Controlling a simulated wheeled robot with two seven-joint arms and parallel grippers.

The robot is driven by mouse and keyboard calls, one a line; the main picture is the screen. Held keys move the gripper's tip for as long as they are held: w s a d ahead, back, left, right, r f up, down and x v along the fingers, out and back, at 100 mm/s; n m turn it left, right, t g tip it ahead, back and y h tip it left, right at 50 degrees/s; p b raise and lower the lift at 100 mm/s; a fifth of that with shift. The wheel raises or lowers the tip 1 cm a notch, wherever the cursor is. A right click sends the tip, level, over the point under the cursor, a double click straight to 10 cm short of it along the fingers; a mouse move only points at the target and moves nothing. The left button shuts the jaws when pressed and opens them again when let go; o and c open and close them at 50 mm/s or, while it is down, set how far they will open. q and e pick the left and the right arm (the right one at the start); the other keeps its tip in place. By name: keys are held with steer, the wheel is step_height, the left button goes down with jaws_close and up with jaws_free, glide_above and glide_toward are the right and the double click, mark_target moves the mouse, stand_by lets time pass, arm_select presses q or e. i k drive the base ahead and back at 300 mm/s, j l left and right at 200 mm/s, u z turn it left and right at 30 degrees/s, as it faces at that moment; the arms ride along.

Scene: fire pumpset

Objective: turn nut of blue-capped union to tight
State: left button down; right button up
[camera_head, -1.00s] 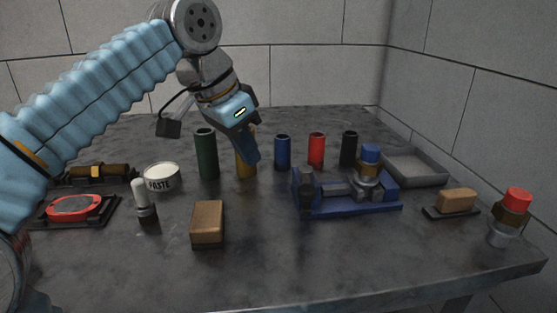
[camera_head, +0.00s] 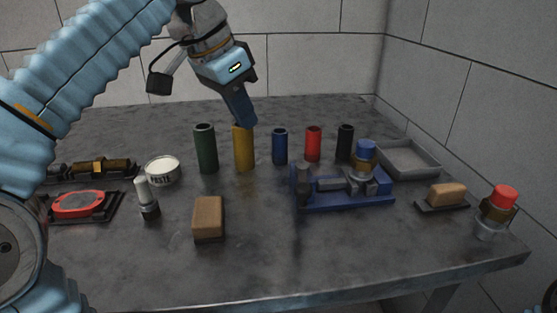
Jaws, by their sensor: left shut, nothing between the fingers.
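The blue-capped union (camera_head: 365,160) stands upright in the blue fixture (camera_head: 345,201) right of the table's middle. My left gripper (camera_head: 246,124) is shut and empty. It points down in front of the top of the yellow cylinder, left of and apart from the union. A small dark part at the lower right corner may be my right arm, but my right gripper does not show.
Green (camera_head: 206,150), yellow (camera_head: 244,150), blue (camera_head: 280,148), red (camera_head: 313,145) and black (camera_head: 345,143) cylinders stand in a row. A grey tray (camera_head: 432,172) lies right. A red-capped union (camera_head: 497,212) stands near the right edge. A brown block (camera_head: 208,220) lies in front.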

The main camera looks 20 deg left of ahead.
mark_target(357, 165)
steer(key=k, duration=1.5)
